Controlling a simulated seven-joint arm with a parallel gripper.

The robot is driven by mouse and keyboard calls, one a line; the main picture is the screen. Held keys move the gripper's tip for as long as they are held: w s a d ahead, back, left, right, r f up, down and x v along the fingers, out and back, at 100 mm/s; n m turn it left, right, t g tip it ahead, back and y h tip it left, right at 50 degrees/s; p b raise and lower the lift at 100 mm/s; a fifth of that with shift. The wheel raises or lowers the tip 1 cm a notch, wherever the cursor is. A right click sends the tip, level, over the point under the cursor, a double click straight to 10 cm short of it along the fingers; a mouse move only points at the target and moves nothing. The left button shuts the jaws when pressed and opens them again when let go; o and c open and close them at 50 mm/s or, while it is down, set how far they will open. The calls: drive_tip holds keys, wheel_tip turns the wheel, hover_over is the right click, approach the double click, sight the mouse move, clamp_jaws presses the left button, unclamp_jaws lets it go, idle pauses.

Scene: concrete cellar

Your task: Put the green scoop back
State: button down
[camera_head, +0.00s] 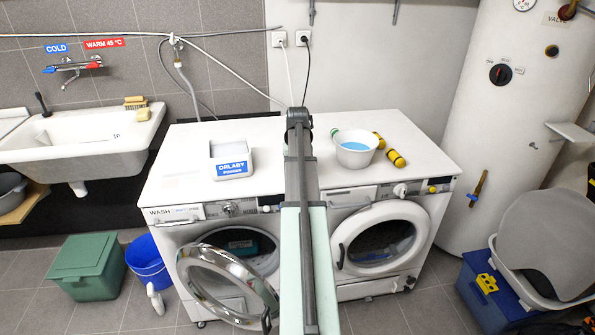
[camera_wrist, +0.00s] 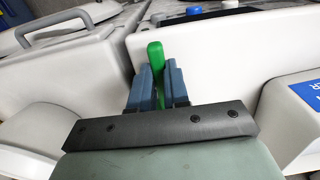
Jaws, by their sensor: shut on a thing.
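In the wrist view my gripper (camera_wrist: 161,72) has its two blue fingers closed on a green handle, which I take to be the green scoop (camera_wrist: 155,52). The handle's rounded end stands up between the fingers; the rest of the scoop is hidden. In the head view my own arm covers the middle of the white machine tops, and I cannot make out the gripper or the held scoop there. A white box with a blue label (camera_head: 232,160) stands on the left machine top. A box with a blue label (camera_wrist: 298,112) also shows at the right of the wrist view.
A white bowl with blue contents (camera_head: 355,148) and yellow-black cylinders (camera_head: 397,158) stand on the right machine top. A small green thing (camera_head: 334,132) touches or adjoins the bowl. The washer's round door (camera_head: 228,285) hangs open. The right machine's front-right top is clear.

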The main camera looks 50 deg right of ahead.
drive_tip(key=shift+f, duration=0.1)
drive_tip(key=c, duration=1.1)
unclamp_jaws()
wheel_tip(320, 180, up, 12)
